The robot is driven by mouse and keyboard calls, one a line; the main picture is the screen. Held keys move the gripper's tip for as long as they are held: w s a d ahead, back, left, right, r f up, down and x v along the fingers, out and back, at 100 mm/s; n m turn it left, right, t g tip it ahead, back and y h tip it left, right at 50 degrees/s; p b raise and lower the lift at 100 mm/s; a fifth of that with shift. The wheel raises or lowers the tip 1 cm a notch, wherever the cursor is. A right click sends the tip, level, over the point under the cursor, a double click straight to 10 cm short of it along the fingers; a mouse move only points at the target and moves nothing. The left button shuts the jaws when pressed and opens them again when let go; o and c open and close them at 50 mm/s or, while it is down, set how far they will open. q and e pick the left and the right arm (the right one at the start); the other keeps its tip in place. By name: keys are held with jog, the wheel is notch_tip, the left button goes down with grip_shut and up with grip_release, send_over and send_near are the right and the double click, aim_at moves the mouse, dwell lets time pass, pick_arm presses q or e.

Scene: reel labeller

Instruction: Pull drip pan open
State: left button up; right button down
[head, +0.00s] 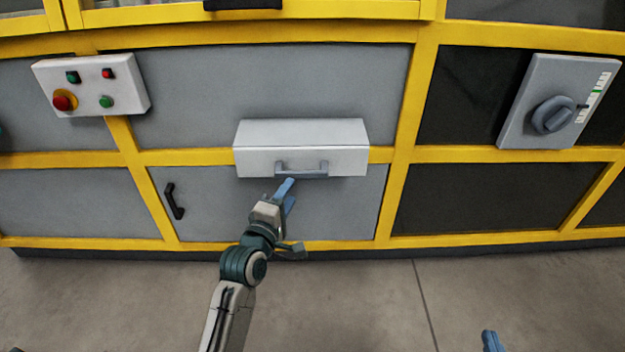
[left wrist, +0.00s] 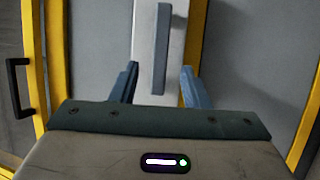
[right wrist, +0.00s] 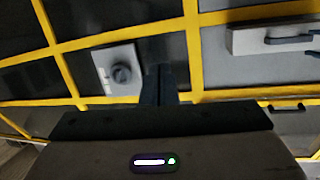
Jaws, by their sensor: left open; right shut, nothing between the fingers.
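The drip pan (head: 300,135) is a light grey box on the front of the yellow-framed machine, with a blue-grey bar handle (head: 302,173) low on its front. My left gripper (head: 287,190) is open just in front of and below the handle in the head view. In the left wrist view, the handle (left wrist: 161,50) lies between the lines of the two open fingers (left wrist: 162,86), ahead of their tips, with the pan (left wrist: 145,35) behind it. My right gripper (right wrist: 158,88) is shut and empty; only a fingertip (head: 491,341) shows at the bottom of the head view.
A button box (head: 90,85) is at the upper left, and a rotary switch box (head: 558,105) at the right. A door with a black handle (head: 174,201) sits below the pan. The concrete floor (head: 350,300) in front is clear.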

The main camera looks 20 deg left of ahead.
aim_at(300, 176)
pick_arm(q)
jog(key=w, duration=0.4)
jog(key=w+d+b, duration=0.1)
jog(key=w, duration=0.2)
jog(key=shift+w+f, duration=0.1)
jog(key=shift+w, duration=0.5)
pick_arm(e)
notch_tip(300, 176, up, 6)
jog(key=w+t, duration=0.2)
jog(key=t, duration=0.1)
jog(key=shift+d+t, duration=0.25)
jog(key=shift+t, duration=0.15)
pick_arm(q)
grip_shut()
